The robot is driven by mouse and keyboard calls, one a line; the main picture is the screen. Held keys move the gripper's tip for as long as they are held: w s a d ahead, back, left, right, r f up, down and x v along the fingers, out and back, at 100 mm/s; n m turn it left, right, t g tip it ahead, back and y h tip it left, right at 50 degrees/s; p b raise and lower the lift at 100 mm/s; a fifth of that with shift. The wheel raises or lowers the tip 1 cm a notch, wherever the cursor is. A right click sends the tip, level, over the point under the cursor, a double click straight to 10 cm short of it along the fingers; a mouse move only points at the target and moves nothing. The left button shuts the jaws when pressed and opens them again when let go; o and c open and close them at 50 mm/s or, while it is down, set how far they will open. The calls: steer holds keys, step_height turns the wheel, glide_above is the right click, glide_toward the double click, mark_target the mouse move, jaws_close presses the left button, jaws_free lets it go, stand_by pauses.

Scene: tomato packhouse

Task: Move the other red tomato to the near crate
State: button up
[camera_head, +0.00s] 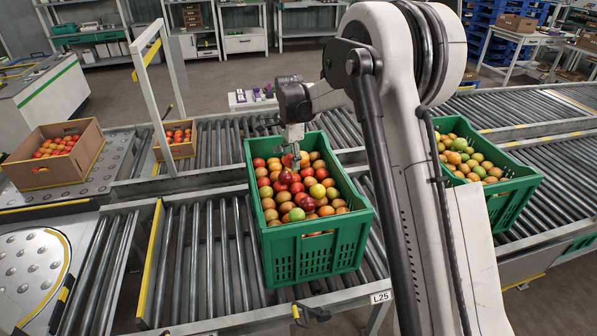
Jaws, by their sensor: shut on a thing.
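The near crate (318,248) is a green slatted crate on the roller conveyor in the middle of the head view, filled with red, orange, yellow and green tomatoes. My gripper (294,160) points down over the back part of this crate. It is shut on a red tomato, which is small and largely hidden by the fingers and hard to tell from the tomatoes below. Whether the held tomato touches the pile cannot be told. Several red tomatoes lie in the crate just below the gripper.
A second green crate (497,205) of tomatoes stands to the right, partly hidden by my arm. A cardboard box (60,170) and a smaller box (180,150) of tomatoes stand at the left. A white-grey upright frame (160,100) rises left of the crate. The rollers (205,260) left of the crate are clear.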

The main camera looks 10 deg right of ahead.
steer(key=w+d+f, duration=0.2)
steer(key=d, duration=0.1)
steer(key=shift+w+d+f, duration=0.2)
steer(key=shift+w+f, duration=0.1)
steer(key=shift+f, duration=0.05)
steer(key=shift+f+b, duration=0.3)
steer(key=shift+f, duration=1.7)
steer(key=shift+f+b, duration=0.35)
steer(key=shift+f, duration=0.25)
steer(key=o, duration=0.8)
steer(key=shift+r, duration=0.1)
